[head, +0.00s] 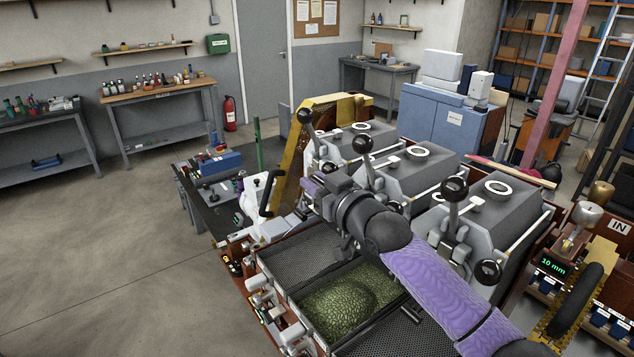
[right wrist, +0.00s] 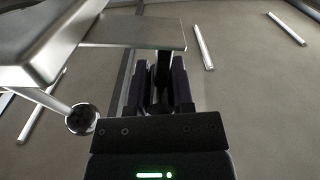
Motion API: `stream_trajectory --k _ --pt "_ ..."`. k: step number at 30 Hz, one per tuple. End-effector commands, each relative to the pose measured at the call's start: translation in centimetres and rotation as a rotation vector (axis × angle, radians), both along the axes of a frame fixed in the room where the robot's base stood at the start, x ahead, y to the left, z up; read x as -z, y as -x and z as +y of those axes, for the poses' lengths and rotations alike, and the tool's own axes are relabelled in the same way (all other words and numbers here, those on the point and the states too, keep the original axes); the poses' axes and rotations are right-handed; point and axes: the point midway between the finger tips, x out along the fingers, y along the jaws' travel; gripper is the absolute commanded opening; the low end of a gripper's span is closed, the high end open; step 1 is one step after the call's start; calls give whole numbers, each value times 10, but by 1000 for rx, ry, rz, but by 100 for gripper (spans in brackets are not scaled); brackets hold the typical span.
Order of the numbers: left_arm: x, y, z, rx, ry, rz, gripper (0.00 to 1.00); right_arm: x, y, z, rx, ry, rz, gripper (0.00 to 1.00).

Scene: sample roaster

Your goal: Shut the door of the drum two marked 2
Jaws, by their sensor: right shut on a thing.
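The roaster has three grey drum housings in a row: a far one (head: 362,137), a middle one (head: 425,170) and a near one (head: 510,212). I cannot read a number 2 on any of them, and my right arm hides the front of the middle one. My right gripper (head: 312,187) is in front of the far and middle housings. In the right wrist view my right gripper (right wrist: 161,88) is shut on a dark bar-like handle (right wrist: 162,68) below a pale metal plate (right wrist: 140,32). Whether the door is open is unclear. My left gripper is out of view.
A black ball knob (right wrist: 81,119) on a rod is just left of my right gripper. Black-knobbed levers (head: 364,145) rise from the housings. Below my arm is a tray of green beans (head: 335,305) beside an empty perforated tray (head: 300,265). The floor at left is clear.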

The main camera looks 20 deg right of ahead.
Motion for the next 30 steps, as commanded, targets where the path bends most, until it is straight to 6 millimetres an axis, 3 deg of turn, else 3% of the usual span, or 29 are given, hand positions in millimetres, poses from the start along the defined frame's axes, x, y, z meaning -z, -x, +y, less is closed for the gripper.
stream_trajectory --k 30 --pt "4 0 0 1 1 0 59 6 0 0 0 31 -9 0"
